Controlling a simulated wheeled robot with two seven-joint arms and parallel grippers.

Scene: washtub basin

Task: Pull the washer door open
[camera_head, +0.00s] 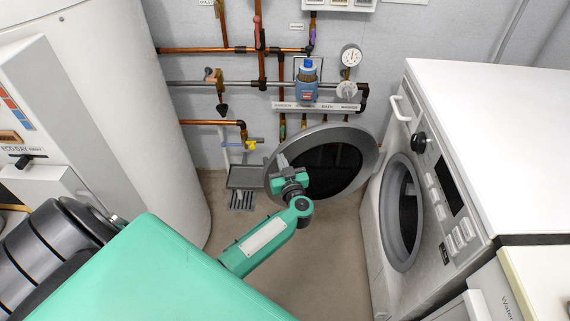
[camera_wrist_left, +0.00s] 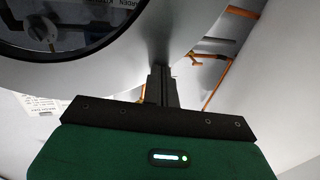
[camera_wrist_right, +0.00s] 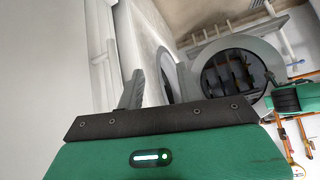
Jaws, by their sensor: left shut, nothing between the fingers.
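The white washer (camera_head: 500,130) stands at the right, its round grey-rimmed opening (camera_head: 402,212) facing left. Its round door (camera_head: 345,187), a grey ring with dark glass, stands swung wide open, well out from the opening. My left gripper (camera_head: 282,163) is at the door's left edge. Its fingers (camera_wrist_left: 162,88) are shut with nothing between them, close against the grey ring (camera_wrist_left: 120,75); I cannot tell whether they touch. My right gripper (camera_wrist_right: 133,90) is outside the head view.
A white tank (camera_head: 110,110) stands at the left. A floor drain (camera_head: 242,200) lies left of the door. The floor before the washer is clear.

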